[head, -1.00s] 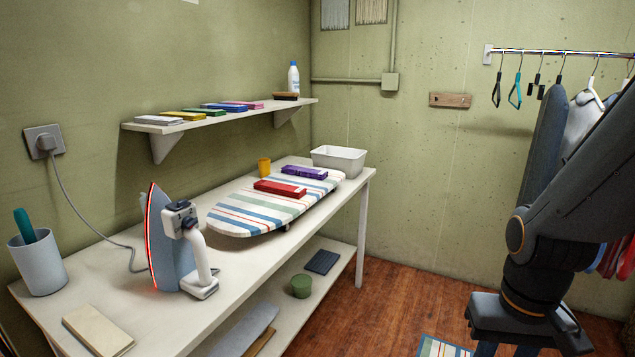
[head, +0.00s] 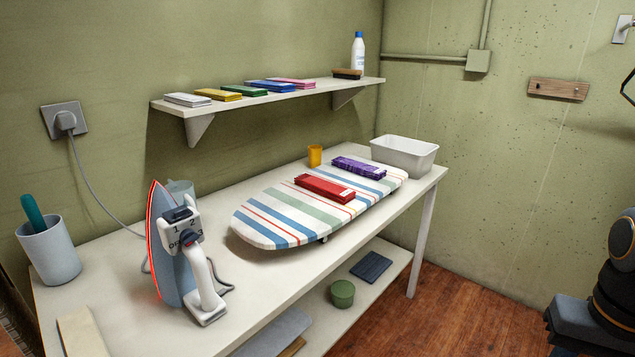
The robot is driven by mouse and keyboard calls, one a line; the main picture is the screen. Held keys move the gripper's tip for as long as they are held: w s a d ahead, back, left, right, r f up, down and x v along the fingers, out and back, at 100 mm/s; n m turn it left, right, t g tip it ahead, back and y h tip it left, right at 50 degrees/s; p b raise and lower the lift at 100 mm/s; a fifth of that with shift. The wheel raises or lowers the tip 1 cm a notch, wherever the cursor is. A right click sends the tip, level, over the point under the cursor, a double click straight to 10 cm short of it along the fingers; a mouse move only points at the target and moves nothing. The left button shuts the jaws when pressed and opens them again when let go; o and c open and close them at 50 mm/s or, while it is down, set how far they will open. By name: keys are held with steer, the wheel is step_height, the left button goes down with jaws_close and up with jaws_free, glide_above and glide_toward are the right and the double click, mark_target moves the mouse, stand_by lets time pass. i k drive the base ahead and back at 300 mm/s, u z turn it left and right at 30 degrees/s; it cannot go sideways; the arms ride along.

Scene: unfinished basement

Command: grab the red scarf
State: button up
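The red scarf (head: 325,188) is folded into a flat rectangle. It lies on the striped tabletop ironing board (head: 262,236), near the middle of the board. A folded purple scarf (head: 358,167) lies just behind it, to the right. My arm shows at the lower right edge of the head view, well to the right of the table and away from the scarf. My gripper's fingertips are outside the frame, so its opening does not show.
An iron (head: 180,250) with a glowing red edge stands upright on the white table (head: 120,262), left of the board. A yellow cup (head: 314,155) and a white basin (head: 405,155) stand behind the board. A wall shelf (head: 270,99) with folded cloths overhangs the back. Wooden floor (head: 450,310) is clear at right.

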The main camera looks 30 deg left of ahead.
mark_target(332, 192)
steer(key=u, duration=0.5)
steer(key=i, duration=0.7)
steer(key=u, duration=0.75)
